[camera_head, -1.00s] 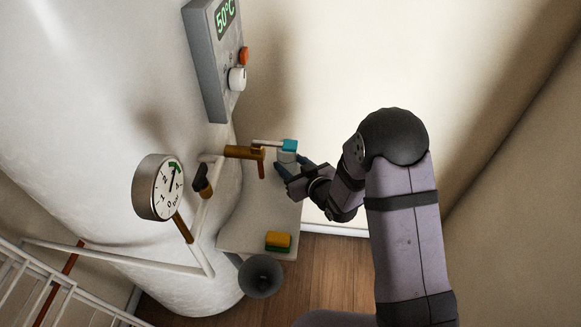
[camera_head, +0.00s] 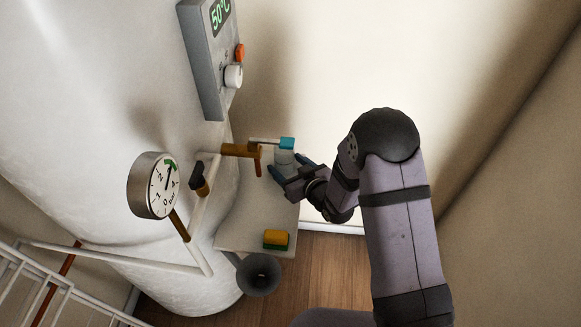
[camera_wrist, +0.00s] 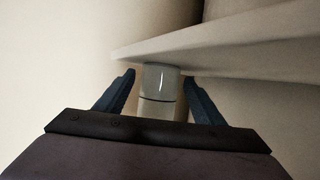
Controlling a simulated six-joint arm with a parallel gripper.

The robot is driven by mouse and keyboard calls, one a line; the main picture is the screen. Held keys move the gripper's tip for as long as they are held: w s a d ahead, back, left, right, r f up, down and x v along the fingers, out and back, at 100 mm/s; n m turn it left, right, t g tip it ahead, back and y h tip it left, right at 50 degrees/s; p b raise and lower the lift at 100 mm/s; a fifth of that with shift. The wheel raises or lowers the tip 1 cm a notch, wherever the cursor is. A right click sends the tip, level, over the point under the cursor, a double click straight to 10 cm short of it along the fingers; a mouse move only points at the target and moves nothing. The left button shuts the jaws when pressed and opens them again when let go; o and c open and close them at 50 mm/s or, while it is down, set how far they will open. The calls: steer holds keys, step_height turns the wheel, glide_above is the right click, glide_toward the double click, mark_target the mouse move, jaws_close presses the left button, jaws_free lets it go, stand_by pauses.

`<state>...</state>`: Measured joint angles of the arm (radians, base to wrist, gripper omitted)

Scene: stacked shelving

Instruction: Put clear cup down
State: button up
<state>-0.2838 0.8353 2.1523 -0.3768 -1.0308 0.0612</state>
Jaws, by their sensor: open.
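The clear cup (camera_head: 284,158) looks upright at the far end of the white shelf, just below a tap's teal handle (camera_head: 287,143). In the wrist view the cup (camera_wrist: 160,80) shows as a greyish see-through cylinder between my two blue fingers. My gripper (camera_head: 289,166) is open, with one finger on each side of the cup. In the wrist view my gripper (camera_wrist: 160,92) shows gaps between both fingers and the cup. The cup's base is hard to make out in the head view.
The shelf (camera_head: 236,236) carries a yellow and green sponge (camera_head: 276,239) near its front edge. A brass tap (camera_head: 240,151) and pipe stand left of the cup. A pressure gauge (camera_head: 152,186), control box (camera_head: 206,62) and dark funnel (camera_head: 259,275) are nearby.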

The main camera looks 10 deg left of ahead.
steer(key=shift+r, duration=0.15)
steer(key=p+v, duration=0.1)
steer(key=v, duration=1.1)
steer(key=shift+d, duration=0.15)
steer(key=s+d+f+m+g+h, duration=0.1)
steer(key=s+d+m+g+h, duration=0.1)
steer(key=d+h, duration=0.35)
steer(key=s+d+f+m+g+h, duration=0.1)
steer(key=s+d+m+g+h, duration=0.15)
steer(key=d, duration=0.55)
steer(key=s+d+r+m+g, duration=0.1)
steer(key=s+r+g, duration=0.1)
steer(key=s, duration=0.5)
steer(key=s+d+r+m+g, duration=0.1)
steer(key=s+r+g, duration=0.1)
steer(key=s+g, duration=0.2)
steer(key=shift+s+d+m, duration=0.3)
steer(key=shift+s+m, duration=0.05)
steer(key=shift+s, duration=1.4)
